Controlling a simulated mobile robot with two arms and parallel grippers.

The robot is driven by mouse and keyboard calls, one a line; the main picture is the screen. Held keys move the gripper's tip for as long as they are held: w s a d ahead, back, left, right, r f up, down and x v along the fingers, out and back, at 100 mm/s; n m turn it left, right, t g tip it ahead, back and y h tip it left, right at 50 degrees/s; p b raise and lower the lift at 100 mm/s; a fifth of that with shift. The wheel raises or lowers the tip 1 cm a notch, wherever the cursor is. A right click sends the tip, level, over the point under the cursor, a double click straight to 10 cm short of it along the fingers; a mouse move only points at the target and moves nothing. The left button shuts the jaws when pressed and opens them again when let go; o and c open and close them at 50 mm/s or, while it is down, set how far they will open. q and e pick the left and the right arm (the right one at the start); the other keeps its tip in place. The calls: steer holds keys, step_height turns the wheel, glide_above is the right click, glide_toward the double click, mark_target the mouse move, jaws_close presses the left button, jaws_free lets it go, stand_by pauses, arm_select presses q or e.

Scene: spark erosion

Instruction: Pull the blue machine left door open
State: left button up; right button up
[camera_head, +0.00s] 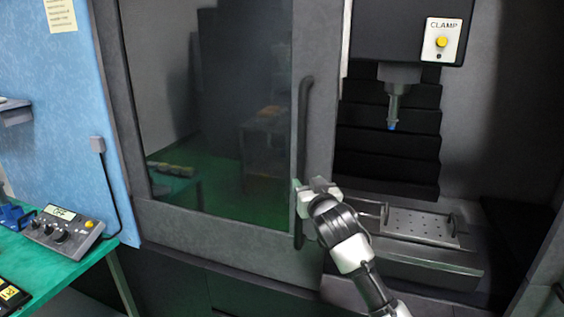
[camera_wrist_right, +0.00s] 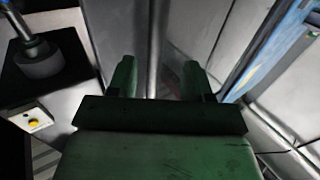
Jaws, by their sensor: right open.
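The left door (camera_head: 215,215) of the machine is a grey framed panel with a large dark window. Its long dark upright handle (camera_head: 303,125) runs along the door's right edge. My right gripper (camera_head: 298,190) is at the lower part of this handle, and its arm comes up from the lower right. My left gripper is out of view.
Right of the door the machine interior is exposed, with a spindle (camera_head: 393,95), a CLAMP button box (camera_head: 443,42) and a perforated plate (camera_head: 420,225). A blue side panel (camera_head: 60,110) and a green table (camera_head: 70,262) with a control box (camera_head: 64,228) are at left.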

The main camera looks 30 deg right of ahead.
mark_target(302, 173)
steer(key=shift+w+d+r+p, duration=0.35)
steer(key=shift+w+d+p, duration=0.05)
steer(key=shift+d+p, duration=0.15)
steer(key=p+x, duration=0.1)
steer(key=x, duration=0.3)
steer(key=p+x, duration=0.1)
steer(key=x, duration=0.3)
steer(key=shift+w+a+f+p, duration=0.1)
steer(key=shift+w+f+p, duration=0.1)
steer(key=shift+f+p, duration=0.15)
steer(key=shift+w, duration=0.2)
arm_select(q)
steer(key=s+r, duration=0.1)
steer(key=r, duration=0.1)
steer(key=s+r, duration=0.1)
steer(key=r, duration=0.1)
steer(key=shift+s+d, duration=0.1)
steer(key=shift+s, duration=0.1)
arm_select(e)
jaws_close()
